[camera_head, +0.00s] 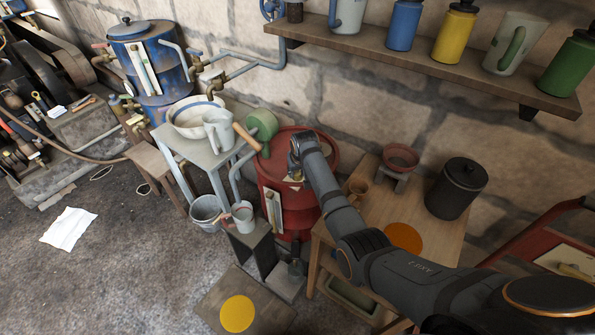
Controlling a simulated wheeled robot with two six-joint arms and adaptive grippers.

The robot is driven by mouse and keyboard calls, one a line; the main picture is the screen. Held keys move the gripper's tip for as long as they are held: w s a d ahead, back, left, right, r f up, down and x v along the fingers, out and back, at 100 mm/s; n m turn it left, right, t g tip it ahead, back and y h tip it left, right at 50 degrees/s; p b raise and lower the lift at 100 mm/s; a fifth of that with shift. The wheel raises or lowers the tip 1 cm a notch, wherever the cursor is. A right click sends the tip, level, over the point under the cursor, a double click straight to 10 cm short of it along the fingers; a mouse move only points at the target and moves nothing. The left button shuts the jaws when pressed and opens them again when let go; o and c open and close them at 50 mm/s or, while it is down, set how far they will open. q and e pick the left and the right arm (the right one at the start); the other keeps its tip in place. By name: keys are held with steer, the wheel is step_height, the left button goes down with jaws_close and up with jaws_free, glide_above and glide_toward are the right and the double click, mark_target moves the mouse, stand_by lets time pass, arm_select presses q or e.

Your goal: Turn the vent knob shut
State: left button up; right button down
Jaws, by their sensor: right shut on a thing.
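The red drum (285,199) stands against the stone wall, with a pale level gauge (273,212) on its front. My right arm reaches in from the lower right. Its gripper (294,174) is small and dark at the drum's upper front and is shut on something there. A bit of brass shows at the fingers; it appears to be the vent knob, mostly hidden by the gripper. I cannot tell how far the knob is turned. My left gripper is not in view.
A small table with a bowl (190,121) and a jug (218,131) stands left of the drum. A wooden table (385,203) with a dark canister (456,188) is at right. A shelf (430,67) overhangs behind. The floor at lower left is mostly free.

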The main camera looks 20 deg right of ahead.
steer(key=shift+d+r+n+y+p, duration=0.2)
steer(key=shift+n+y+p, duration=0.2)
steer(key=shift+n+p, duration=0.6)
steer(key=shift+n+y+p, duration=0.3)
steer(key=shift+n+p, duration=0.1)
steer(key=shift+n, duration=0.4)
steer(key=shift+f+n+y, duration=0.2)
steer(key=shift+n+y, duration=0.2)
steer(key=shift+n, duration=0.6)
steer(key=n+g+y+b, duration=0.1)
steer(key=n, duration=0.1)
steer(key=shift+w+d+f+n, duration=0.1)
steer(key=shift+n, duration=0.6)
steer(key=n+g+b, duration=0.1)
steer(key=n+b, duration=0.2)
steer(key=b, duration=0.1)
steer(key=n+g+y+b, duration=0.1)
steer(key=n+b, duration=0.2)
steer(key=b, duration=0.1)
steer(key=shift+w+f+n+y, duration=0.15)
steer(key=shift+f+n+y, duration=0.05)
steer(key=shift+n+y, duration=0.1)
steer(key=shift+r+n+g+b, duration=0.25)
steer(key=shift+n+g+b, duration=0.4)
steer(key=shift+b, duration=0.8)
